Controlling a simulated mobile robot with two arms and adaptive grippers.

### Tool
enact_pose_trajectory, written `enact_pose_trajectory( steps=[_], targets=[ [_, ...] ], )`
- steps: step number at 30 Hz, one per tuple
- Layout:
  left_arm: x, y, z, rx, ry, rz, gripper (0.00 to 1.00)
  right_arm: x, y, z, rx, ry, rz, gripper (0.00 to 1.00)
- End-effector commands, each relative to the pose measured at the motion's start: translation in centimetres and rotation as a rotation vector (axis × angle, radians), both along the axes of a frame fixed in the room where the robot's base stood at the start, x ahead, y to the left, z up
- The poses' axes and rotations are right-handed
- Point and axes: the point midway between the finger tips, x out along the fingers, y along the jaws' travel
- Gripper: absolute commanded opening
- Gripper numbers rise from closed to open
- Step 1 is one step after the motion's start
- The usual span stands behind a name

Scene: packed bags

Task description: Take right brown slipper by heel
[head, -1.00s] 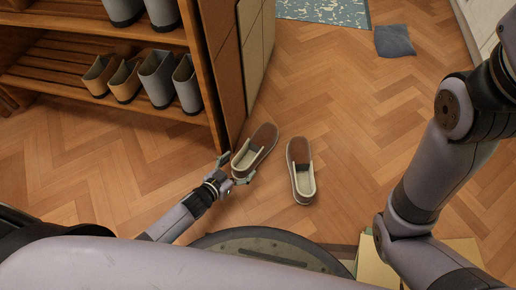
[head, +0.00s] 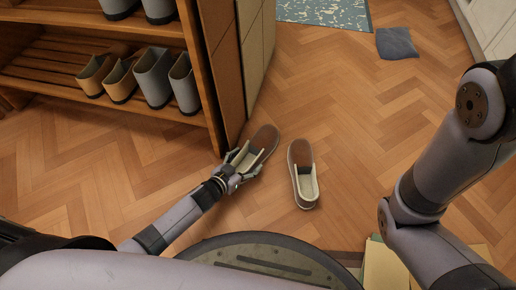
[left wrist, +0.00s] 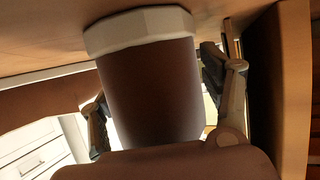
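Two brown slippers with pale soles and linings lie on the wood floor, toes pointing away from me. The picture-left slipper (head: 266,137) is beside the shoe rack; the picture-right slipper (head: 301,172) lies apart from it. My left gripper (head: 244,164) is at the heel of the picture-left slipper, one finger on each side. In the left wrist view this brown heel (left wrist: 152,90) fills the space between the fingers of my left gripper (left wrist: 155,95). One finger is close against it, and a narrow bright gap shows at the other. My right gripper is out of view.
A wooden shoe rack (head: 213,112) with several grey and tan boots stands at the left, close to the gripper. A grey cloth (head: 397,43) and a patterned blue rug (head: 322,11) lie farther back. The floor right of the slippers is clear.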

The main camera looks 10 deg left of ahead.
Motion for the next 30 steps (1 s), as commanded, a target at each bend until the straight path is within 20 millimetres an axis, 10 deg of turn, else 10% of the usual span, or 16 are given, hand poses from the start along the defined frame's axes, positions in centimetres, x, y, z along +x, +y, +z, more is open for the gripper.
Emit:
enact_pose_trajectory(
  steps=[30],
  targets=[
    [0.00, -0.03, 0.03, -0.001, -0.001, -0.001, 0.11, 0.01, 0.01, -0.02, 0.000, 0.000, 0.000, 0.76]
  ],
)
